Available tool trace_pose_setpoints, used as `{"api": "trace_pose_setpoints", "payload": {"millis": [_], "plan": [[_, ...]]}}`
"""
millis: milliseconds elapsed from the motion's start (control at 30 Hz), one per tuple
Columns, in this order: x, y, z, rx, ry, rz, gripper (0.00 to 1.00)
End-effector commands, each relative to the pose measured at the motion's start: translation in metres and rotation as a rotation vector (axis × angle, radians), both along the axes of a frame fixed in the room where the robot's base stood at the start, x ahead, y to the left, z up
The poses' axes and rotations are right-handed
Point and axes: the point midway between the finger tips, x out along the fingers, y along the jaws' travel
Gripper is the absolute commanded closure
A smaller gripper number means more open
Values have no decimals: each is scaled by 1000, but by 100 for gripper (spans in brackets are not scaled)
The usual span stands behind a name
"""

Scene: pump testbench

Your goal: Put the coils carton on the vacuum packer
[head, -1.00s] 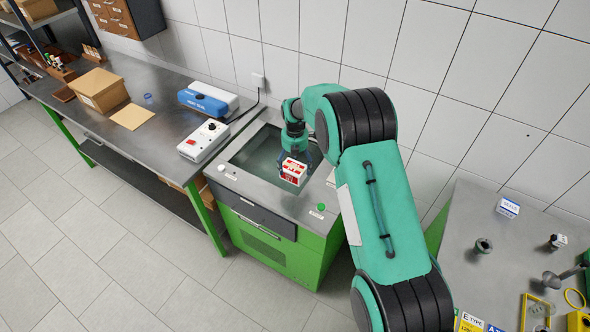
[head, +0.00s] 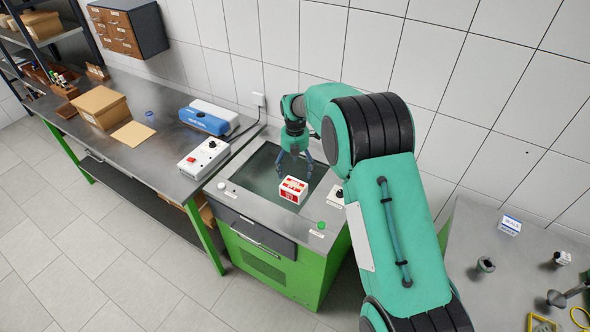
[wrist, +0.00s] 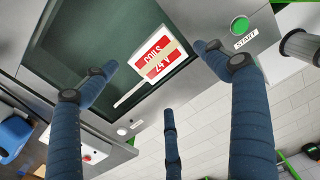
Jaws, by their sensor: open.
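The coils carton (head: 292,190) is a small white and red box. It sits on the dark panel in the top of the vacuum packer (head: 230,193), a green cabinet with a grey metal top. The wrist view shows its "COILS 24 V" label (wrist: 157,62). My gripper (head: 295,170) is open and empty, just above and behind the carton in the head view. In the wrist view its blue fingers (wrist: 156,70) are spread wide, with the carton visible between and beyond them, apart from the fingers.
A green START button (head: 321,225) and a black knob (head: 337,192) are on the packer's rim. To the left, a metal bench holds a white control box (head: 203,157), a blue heat sealer (head: 205,118) and a cardboard box (head: 101,106). Another bench (head: 470,235) stands at right.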

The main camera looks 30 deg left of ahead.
Motion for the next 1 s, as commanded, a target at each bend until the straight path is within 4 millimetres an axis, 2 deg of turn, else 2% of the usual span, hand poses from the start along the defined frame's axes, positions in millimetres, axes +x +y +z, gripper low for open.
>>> {"api": "trace_pose_setpoints", "payload": {"millis": [733, 867, 1000], "plan": [[1, -1, 2, 1, -1, -4, 14], [4, -7, 11, 5, -5, -31, 14], [10, -24, 35, 14, -14, -103, 14]]}}
